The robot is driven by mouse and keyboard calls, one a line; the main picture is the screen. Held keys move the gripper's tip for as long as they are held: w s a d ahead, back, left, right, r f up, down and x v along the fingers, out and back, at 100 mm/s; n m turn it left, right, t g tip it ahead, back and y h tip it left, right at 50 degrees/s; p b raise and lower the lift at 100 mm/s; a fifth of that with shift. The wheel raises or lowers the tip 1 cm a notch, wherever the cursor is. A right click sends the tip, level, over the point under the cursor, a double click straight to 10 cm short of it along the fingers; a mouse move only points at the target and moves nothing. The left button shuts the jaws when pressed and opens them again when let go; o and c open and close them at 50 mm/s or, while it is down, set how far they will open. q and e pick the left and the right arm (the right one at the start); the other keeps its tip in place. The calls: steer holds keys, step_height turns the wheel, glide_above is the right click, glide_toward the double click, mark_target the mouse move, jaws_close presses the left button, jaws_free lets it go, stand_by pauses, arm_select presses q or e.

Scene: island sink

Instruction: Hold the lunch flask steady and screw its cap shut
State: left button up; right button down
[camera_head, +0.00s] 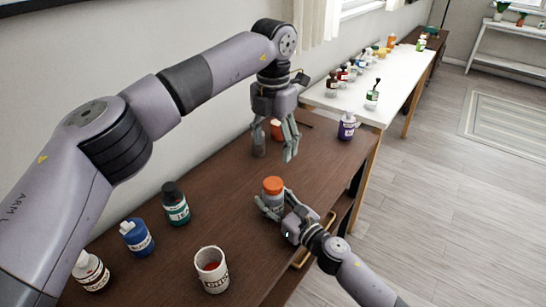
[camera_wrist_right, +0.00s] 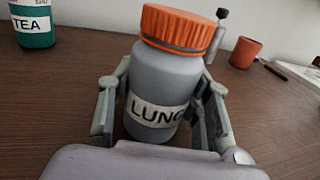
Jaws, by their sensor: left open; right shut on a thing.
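The lunch flask (camera_head: 271,201) is a grey jar standing upright on the dark brown table. Its "LUNC..." label shows in the right wrist view (camera_wrist_right: 150,112). An orange ribbed cap (camera_head: 273,185) sits on its mouth; it also shows in the wrist view (camera_wrist_right: 180,27). I cannot tell how tightly it sits. My right gripper (camera_head: 268,208) is shut on the flask body, with fingers on both sides below the cap. My left gripper (camera_head: 276,146) is open and empty, pointing down above the table, behind and higher than the cap.
A terracotta cup (camera_wrist_right: 246,52) stands behind the flask. A purple bottle (camera_head: 347,127) stands at the back right. Table around the flask is mostly clear.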

stand_by(0.3)
steer(key=c, duration=0.8)
jaws_free()
steer(key=shift+o, duration=0.2)
steer(key=v, duration=1.2)
steer(key=shift+s, duration=0.1)
